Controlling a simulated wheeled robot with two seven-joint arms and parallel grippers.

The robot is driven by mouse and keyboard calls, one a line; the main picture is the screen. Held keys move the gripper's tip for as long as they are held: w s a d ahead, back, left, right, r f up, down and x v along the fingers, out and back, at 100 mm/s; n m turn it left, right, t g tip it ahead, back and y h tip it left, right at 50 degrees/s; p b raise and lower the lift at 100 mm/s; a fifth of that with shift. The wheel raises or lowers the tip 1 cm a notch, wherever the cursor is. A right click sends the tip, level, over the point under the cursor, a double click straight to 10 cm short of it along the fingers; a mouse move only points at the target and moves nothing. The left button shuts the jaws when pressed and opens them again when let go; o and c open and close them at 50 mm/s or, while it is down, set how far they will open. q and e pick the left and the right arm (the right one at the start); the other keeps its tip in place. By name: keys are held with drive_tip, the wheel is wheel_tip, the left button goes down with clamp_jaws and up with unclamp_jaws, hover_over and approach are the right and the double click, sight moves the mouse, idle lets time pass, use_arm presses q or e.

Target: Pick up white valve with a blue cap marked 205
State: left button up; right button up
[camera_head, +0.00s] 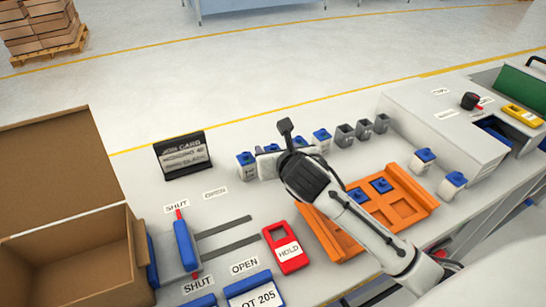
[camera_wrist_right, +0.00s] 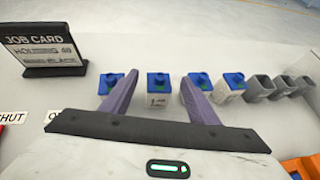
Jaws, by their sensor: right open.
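Several white valves with blue caps stand in a row at the back of the table. The leftmost (camera_head: 246,166) shows clear of my right arm in the head view; one further right (camera_head: 321,139) is also clear. In the right wrist view a valve (camera_wrist_right: 158,98) lies between the fingers of my right gripper (camera_wrist_right: 165,78), apart from them. Its label is too small to read, so I cannot tell which valve is marked 205. My right gripper is open and empty; in the head view my wrist partly hides the middle valves. My left gripper is out of view.
A job card (camera_head: 183,155) stands left. A red HOLD case (camera_head: 285,247) and cardboard box (camera_head: 75,255) are nearer.

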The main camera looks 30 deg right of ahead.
clamp_jaws()
idle(0.3)
